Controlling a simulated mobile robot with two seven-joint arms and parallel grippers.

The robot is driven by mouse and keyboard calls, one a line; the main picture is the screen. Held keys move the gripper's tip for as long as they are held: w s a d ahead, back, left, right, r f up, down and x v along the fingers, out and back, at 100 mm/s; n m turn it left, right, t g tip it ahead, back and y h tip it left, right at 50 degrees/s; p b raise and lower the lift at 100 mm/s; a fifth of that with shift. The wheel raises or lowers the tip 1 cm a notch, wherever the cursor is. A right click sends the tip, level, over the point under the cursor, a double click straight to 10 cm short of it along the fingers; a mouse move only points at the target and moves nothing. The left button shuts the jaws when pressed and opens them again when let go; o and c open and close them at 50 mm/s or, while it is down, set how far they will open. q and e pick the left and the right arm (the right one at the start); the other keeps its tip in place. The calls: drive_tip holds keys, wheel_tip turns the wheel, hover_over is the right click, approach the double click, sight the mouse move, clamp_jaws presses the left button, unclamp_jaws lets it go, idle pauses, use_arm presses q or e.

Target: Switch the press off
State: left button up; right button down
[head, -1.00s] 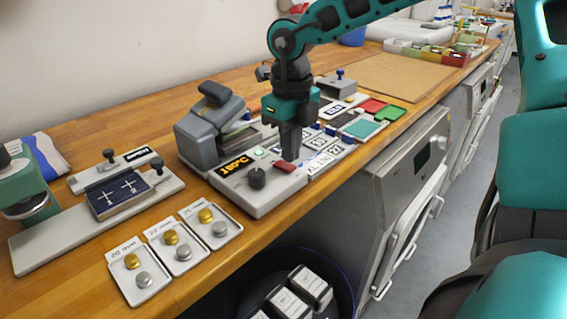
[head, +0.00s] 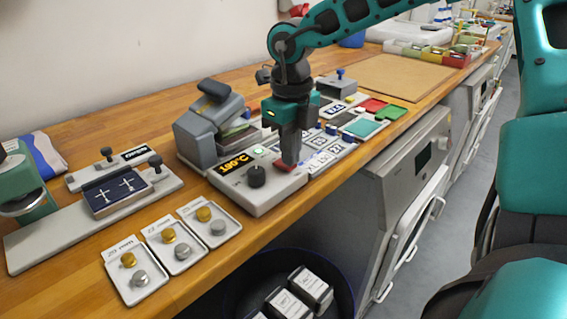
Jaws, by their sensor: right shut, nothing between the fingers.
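The press (head: 204,124) is a grey unit on the wooden bench, with a control box (head: 262,204) in front. The box has an orange display (head: 235,163) reading 190°C, a black knob (head: 256,176), a lit green lamp (head: 258,151) and a red switch (head: 281,166). My right gripper (head: 290,162) points down with its fingers shut and empty. Its tips are at the red switch and partly hide it; I cannot tell whether they touch it. My left gripper is not in view.
Several small trays with gold and silver buttons (head: 168,236) lie left of the control box. A green machine (head: 22,185) stands at far left. Patterned cards and coloured pads (head: 361,127) lie right of the gripper. A brown board (head: 400,76) lies farther back.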

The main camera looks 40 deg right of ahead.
drive_tip(key=shift+f+b, duration=0.45)
drive_tip(key=shift+r, duration=0.15)
drive_tip(key=shift+r+p, duration=1.9)
drive_tip(key=shift+r, duration=1.5)
drive_tip(key=shift+f, duration=0.1)
